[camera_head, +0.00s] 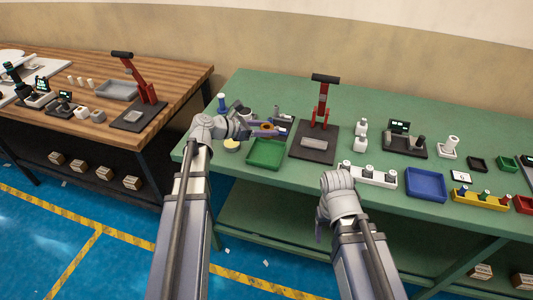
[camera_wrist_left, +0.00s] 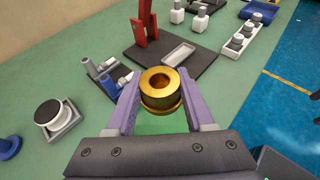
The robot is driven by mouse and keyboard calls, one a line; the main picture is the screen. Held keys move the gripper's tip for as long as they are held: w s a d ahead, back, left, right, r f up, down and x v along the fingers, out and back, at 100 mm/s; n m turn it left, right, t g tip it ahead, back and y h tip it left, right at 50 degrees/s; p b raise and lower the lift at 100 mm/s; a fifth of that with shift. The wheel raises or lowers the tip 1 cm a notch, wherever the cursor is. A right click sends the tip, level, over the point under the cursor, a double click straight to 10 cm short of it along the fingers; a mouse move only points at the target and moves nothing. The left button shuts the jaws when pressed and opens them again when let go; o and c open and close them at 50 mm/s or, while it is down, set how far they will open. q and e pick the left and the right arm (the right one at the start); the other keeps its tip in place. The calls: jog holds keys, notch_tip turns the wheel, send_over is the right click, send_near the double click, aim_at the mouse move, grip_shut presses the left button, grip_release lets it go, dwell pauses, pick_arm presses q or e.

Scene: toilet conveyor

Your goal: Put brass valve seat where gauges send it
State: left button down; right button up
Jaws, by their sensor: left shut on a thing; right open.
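The brass valve seat (camera_wrist_left: 161,90) is a gold ring with a wider flange at its lower end. My left gripper (camera_wrist_left: 162,98) is shut on it, with one purple finger on each side. In the head view this gripper (camera_head: 266,129) is above the green bench, just behind the green tray (camera_head: 265,153). A gauge with a lit display (camera_head: 399,127) stands on a dark base toward the right back of the bench. My right gripper (camera_head: 322,226) is near the bench's front edge; its fingers are mostly hidden behind the wrist, and nothing shows in it.
Further right are a white block with several pegs (camera_head: 369,176), a blue tray (camera_head: 425,184), a yellow rack (camera_head: 480,199) and a red tray (camera_head: 523,204). A wooden bench (camera_head: 185,83) stands left.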

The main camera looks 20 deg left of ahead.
pick_arm(q)
jog(key=b, duration=0.5)
send_over(267, 155)
notch_tip(267, 155, down, 5)
jog(key=shift+w+a+f, duration=0.1)
jog(key=shift+w+f, duration=0.05)
jog(key=shift+f, duration=0.05)
jog(key=shift+f, duration=0.1)
notch_tip(267, 155, down, 4)
jog(key=b, duration=0.3)
jog(key=shift+r, duration=0.25)
jog(key=shift+f+b, duration=0.15)
jog(key=shift+b, duration=0.15)
jog(key=shift+c, duration=1.4)
grip_release()
